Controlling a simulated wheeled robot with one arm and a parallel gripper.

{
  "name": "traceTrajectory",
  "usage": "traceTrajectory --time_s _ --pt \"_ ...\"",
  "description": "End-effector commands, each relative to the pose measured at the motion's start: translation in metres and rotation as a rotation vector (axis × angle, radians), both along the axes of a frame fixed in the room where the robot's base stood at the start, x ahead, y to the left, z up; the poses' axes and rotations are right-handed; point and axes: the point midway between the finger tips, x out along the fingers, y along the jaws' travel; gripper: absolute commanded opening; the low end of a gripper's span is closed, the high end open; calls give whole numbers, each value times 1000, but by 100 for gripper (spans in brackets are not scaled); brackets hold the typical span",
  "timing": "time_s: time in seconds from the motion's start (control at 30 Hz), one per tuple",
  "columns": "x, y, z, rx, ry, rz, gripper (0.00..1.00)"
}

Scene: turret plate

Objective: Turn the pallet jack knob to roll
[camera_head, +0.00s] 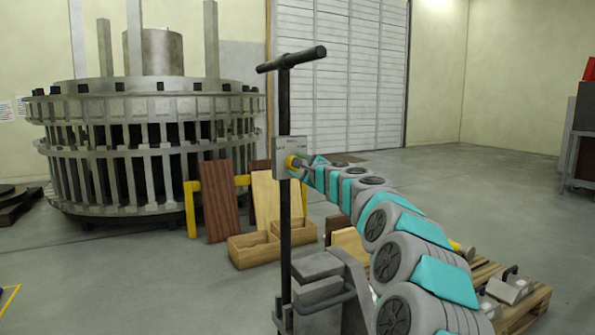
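The pallet jack stands upright at the centre, with a black T-handle (291,59) on a dark post (285,225). A small grey plate (284,145) is fixed on the post below the handle. A yellow knob (291,161) shows at the right side of this plate. My arm reaches in from the lower right, and my gripper (301,163) is right at the knob. The fingers are very small here and partly hidden by the arm, so I cannot tell whether they are shut on the knob. The knob's setting is not readable.
A large grey turbine-like machine (150,120) stands at the left. Wooden boards (221,200) lean on a yellow rail (191,210), with an open wooden box (256,250) before them. A wooden pallet (530,300) with metal parts lies at lower right. The floor (480,190) at the right is clear.

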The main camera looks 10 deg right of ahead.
Motion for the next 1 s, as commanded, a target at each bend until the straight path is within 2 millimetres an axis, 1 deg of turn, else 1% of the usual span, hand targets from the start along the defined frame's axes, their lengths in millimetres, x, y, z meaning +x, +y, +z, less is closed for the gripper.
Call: traceTrajectory --time_s 0.03,0.3,0.77,0.8,1.0 --pt "0 0 -3 -21 -6 -1 1" --pt "0 0 -2 -87 -27 1 1" --pt "0 0 -1 -98 -30 1 1" --pt "0 0 -1 -98 -30 1 61" --pt "0 0 -1 -96 -30 1 83"
